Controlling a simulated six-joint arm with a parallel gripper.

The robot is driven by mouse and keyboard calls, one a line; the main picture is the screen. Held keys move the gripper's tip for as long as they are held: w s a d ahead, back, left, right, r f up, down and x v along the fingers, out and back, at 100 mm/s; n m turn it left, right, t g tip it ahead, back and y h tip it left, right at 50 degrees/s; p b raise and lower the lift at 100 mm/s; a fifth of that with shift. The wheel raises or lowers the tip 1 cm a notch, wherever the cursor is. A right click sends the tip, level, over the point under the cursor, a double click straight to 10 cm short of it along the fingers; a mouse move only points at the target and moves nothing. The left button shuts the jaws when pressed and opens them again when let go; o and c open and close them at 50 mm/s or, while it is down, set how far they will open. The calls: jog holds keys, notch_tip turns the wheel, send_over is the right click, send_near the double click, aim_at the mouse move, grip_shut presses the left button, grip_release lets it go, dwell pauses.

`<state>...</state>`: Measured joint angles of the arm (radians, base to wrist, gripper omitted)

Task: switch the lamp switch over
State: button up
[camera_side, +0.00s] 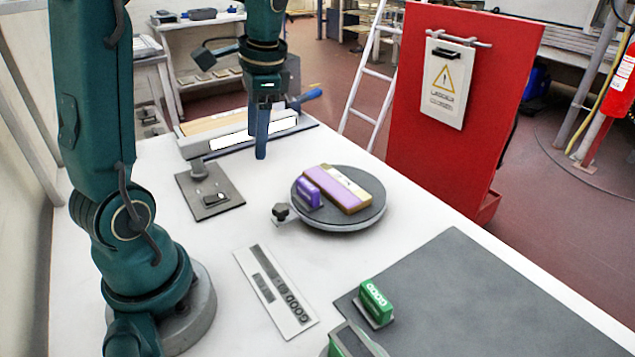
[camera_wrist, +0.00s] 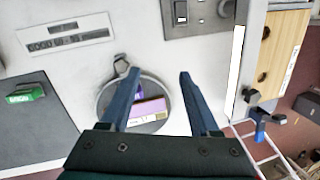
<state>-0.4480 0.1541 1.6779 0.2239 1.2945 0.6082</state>
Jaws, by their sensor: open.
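A dark grey switch plate (camera_side: 224,181) lies on the white table left of the turntable. It carries a small black switch (camera_side: 214,198) with a pale part beside it, and an upright round grey knob (camera_side: 198,168). In the wrist view the plate is at the top edge, with the black switch (camera_wrist: 180,12) and the knob (camera_wrist: 226,8), partly cut off. Which way the switch is set is too small to tell. My gripper (camera_side: 261,155) is open and empty, pointing down above the table, behind and right of the plate. Its two fingers (camera_wrist: 156,80) stand apart over the turntable in the wrist view.
A round turntable (camera_side: 360,211) bears a purple stamp and a purple-and-tan block. A long box with a white strip (camera_side: 250,133) lies behind my gripper. A label plate (camera_side: 277,310), a grey mat (camera_side: 500,300) and green stamps (camera_side: 376,303) are nearer the front.

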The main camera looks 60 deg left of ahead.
aim_at(216, 197)
jog(key=s+a+f+n+g, duration=0.1)
jog(key=a+f, duration=0.2)
jog(key=s+a+f+g+h, duration=0.1)
jog(key=a+f, duration=0.2)
jog(key=s+a+f+n+g+h, duration=0.1)
jog(key=s+a+f, duration=0.1)
jog(key=a+f, duration=0.1)
jog(key=shift+f+n+g, duration=0.25)
jog(key=shift+n+g, duration=0.05)
jog(key=shift+g, duration=0.1)
jog(key=shift+s+f, duration=0.2)
jog(key=shift+x, duration=2.2)
